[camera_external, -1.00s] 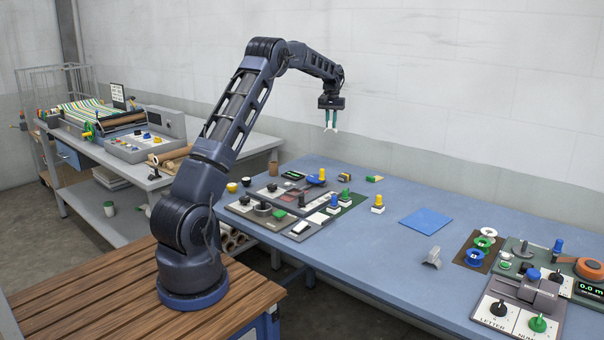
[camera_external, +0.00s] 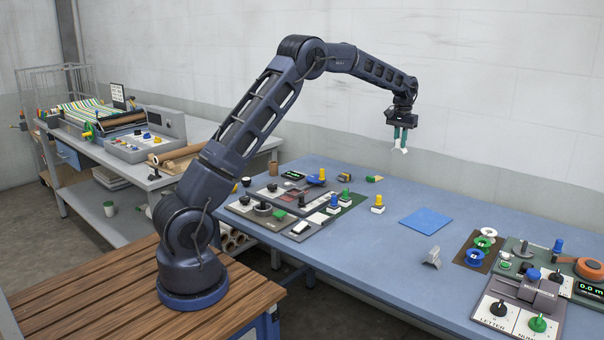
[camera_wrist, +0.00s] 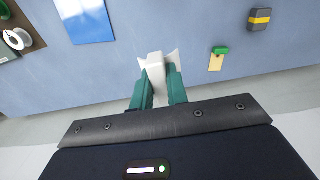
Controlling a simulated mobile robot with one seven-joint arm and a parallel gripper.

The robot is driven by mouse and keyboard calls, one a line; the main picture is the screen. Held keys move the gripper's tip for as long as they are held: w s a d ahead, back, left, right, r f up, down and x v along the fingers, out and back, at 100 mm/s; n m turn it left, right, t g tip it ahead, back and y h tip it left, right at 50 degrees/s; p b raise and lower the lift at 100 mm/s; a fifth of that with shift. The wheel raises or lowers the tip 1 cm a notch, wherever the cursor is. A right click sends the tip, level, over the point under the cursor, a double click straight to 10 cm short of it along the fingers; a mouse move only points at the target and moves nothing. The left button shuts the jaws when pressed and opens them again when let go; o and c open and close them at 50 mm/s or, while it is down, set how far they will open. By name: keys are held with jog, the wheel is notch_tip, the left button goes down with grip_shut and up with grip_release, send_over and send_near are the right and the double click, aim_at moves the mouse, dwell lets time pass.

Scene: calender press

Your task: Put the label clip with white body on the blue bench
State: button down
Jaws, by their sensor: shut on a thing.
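My gripper (camera_external: 402,146) has green fingers and is shut on the label clip with white body (camera_wrist: 156,72), which shows between the fingertips in the wrist view. In the external view the white clip (camera_external: 402,151) is a small piece at the fingertips, held in the air above the back part of the blue bench (camera_external: 330,240). The bench surface also shows below the clip in the wrist view (camera_wrist: 70,80). The fingers hide part of the clip.
A blue mat (camera_external: 426,220) lies on the bench below and right of my gripper. A grey bracket (camera_external: 432,258) stands nearer the front edge. Panels with knobs sit left and right. A yellow-topped stamp (camera_external: 378,204) stands left of the mat. Bare bench surrounds the mat.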

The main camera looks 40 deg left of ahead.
notch_tip(320, 180, down, 20)
jog(key=shift+d+r, duration=0.1)
jog(key=shift+r, duration=0.05)
dwell(0.5)
jog(key=c, duration=1.4)
grip_release()
